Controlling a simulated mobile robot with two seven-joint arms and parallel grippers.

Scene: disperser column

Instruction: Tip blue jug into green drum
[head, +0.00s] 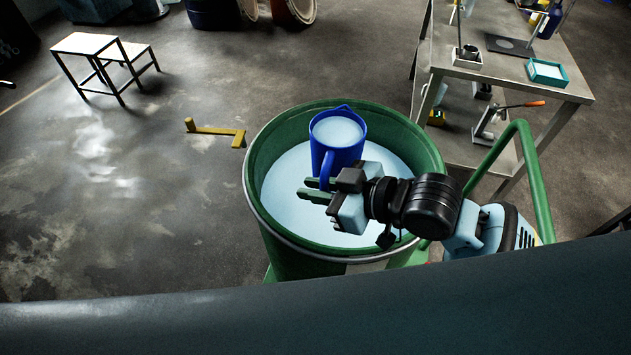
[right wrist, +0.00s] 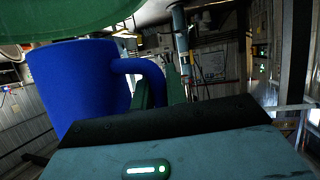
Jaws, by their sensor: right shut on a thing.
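The blue jug (head: 348,158) is over the open green drum (head: 262,150) in the head view. It looks upright or nearly so, with pale blue liquid showing at its mouth. The drum holds a wide pale blue surface. My right gripper (head: 318,190) is shut on the jug's handle, on the near side of the jug. In the right wrist view the jug (right wrist: 75,88) fills the left side, its handle running to the green fingers (right wrist: 158,92). No stream of liquid shows. The jug's base is partly hidden by the gripper. My left gripper is out of view.
A metal bench (head: 545,82) with tools and a small teal tray (head: 547,72) stands at the right. A green tubular rail (head: 535,175) rises beside the drum. A yellow bar (head: 215,131) and step stool (head: 88,45) stand left, with open floor between.

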